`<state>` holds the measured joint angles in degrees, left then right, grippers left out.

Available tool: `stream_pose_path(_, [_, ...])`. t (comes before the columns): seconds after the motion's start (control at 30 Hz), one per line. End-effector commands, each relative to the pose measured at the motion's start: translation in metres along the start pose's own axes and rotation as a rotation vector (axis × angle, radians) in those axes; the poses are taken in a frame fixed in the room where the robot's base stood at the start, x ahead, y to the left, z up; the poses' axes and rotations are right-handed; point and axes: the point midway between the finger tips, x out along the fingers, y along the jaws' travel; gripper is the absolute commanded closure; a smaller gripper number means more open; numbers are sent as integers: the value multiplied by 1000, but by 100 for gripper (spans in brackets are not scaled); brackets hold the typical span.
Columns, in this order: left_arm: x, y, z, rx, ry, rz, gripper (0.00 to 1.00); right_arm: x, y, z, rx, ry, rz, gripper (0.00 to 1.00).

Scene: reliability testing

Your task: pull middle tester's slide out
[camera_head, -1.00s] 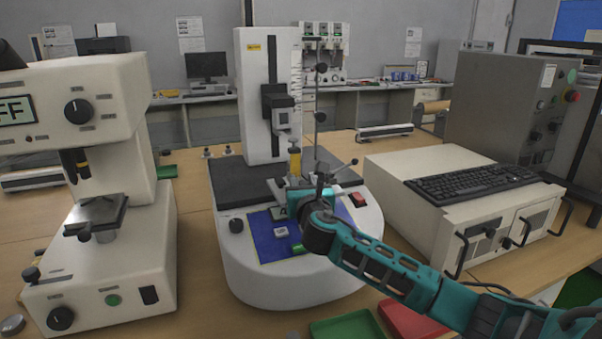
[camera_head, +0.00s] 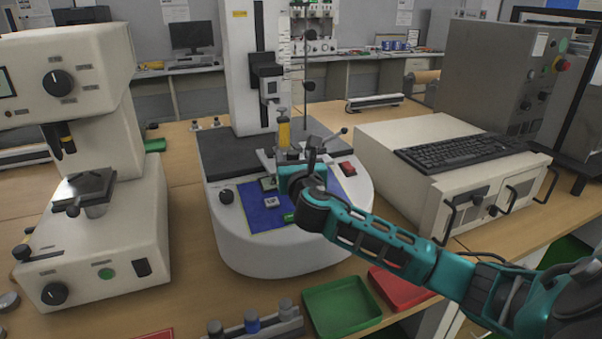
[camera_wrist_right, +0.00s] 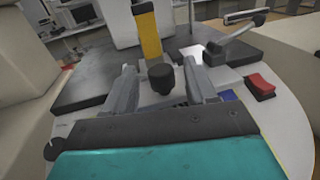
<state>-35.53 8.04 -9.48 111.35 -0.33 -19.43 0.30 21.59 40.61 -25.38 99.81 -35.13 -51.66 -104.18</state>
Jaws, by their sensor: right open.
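The middle tester (camera_head: 285,245) is a white machine with a rounded base, a dark top plate, a tall column and a blue mat. A yellow cylinder (camera_head: 283,130) stands above its metal slide area, and also shows in the right wrist view (camera_wrist_right: 149,36). My right gripper (camera_head: 289,166) is over the front of this tester; its fingertips are hard to see there. In the right wrist view my right gripper (camera_wrist_right: 161,72) is open, with its fingers on either side of a black knob (camera_wrist_right: 163,79). Contact cannot be told. My left gripper is out of view.
A lever with a dark ball end (camera_wrist_right: 230,37) and a red switch (camera_wrist_right: 261,87) are to the right of the knob. Another tester (camera_head: 95,235) stands left, a white case with a keyboard (camera_head: 470,165) right. Green (camera_head: 343,305) and red (camera_head: 400,290) trays lie in front.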

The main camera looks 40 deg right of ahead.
Motion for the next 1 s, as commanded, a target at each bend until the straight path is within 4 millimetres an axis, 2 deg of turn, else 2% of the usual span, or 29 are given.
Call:
stream_pose_path(0.3, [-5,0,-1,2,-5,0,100,-67,0,0,-3,1,2,44])
stream_pose_path(0.5, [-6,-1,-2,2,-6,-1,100,-95,0,0,-1,1,1,44])
stream_pose_path(0.67, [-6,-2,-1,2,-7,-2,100,-104,0,0,-1,0,0,44])
stream_pose_path(1.0, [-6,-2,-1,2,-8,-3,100,-104,0,0,-1,-1,-1,44])
